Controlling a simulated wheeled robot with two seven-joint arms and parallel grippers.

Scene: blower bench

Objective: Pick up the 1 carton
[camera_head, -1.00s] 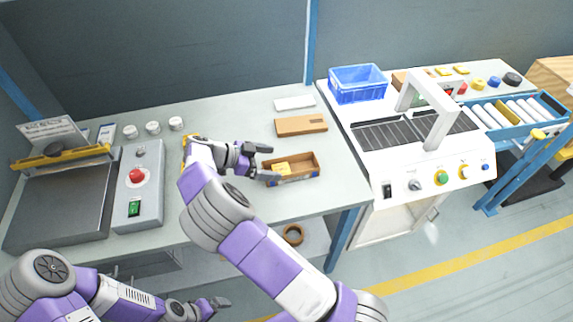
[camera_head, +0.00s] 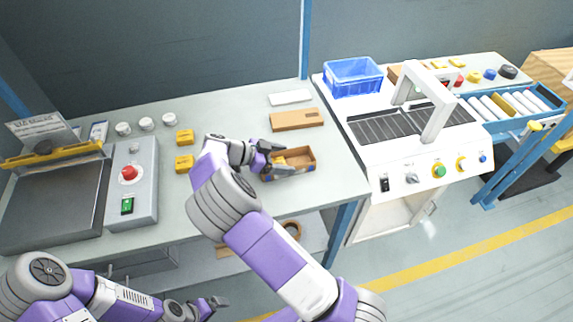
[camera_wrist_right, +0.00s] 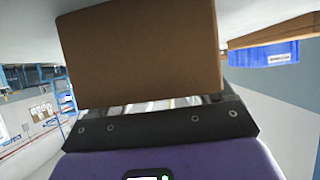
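An open brown carton (camera_head: 304,156) with a dark bluish lower edge rests on the bench, right of its middle. My right gripper (camera_head: 280,158) is at the carton's left end, one finger by its back side and the other by its front side. The fingers stand apart; whether they press on the walls is not clear. The carton's left part is covered by the gripper. A plain brown face (camera_wrist_right: 140,55) fills the middle of the right wrist view, close to the gripper, whose fingertips are hidden there. My left gripper (camera_head: 212,305) is low in front of the bench, away from the carton.
A flat brown box (camera_head: 297,119) and a white block (camera_head: 290,97) lie behind the carton. Two yellow boxes (camera_head: 185,137) (camera_head: 184,163) sit to its left. A blue crate (camera_head: 353,78) and white machine (camera_head: 415,135) stand to the right. The bench's front-right surface is clear.

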